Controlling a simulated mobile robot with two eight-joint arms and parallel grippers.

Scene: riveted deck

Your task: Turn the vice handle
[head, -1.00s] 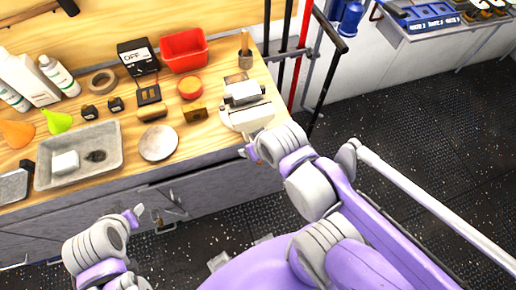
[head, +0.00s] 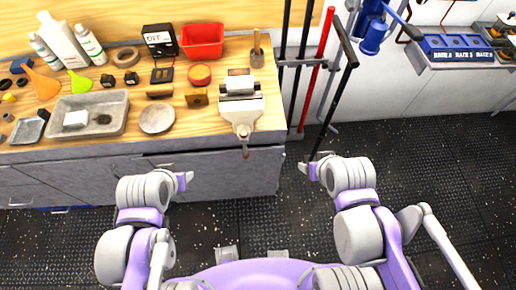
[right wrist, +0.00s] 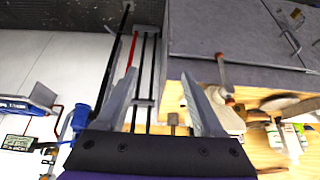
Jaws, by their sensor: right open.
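The vice (head: 241,105) is pale with a grey jaw block and stands at the right end of the wooden bench top. Its handle (head: 245,147) is a thin brownish bar at the front, hanging over the bench edge. In the right wrist view the vice (right wrist: 226,115) and handle (right wrist: 221,70) show beyond the right finger. My right gripper (head: 309,167) is open and empty, right of the handle and apart from it; its two fingers (right wrist: 160,95) are spread in the wrist view. My left gripper (head: 178,174) is in front of the cabinet, left of the handle; its opening is unclear.
The workbench (head: 200,133) holds a grey tray (head: 118,119), a round dish (head: 157,119), a red bin (head: 202,41) and bottles. Black and red bars (head: 320,75) stand right of the bench. The dark floor (head: 430,170) at right is clear.

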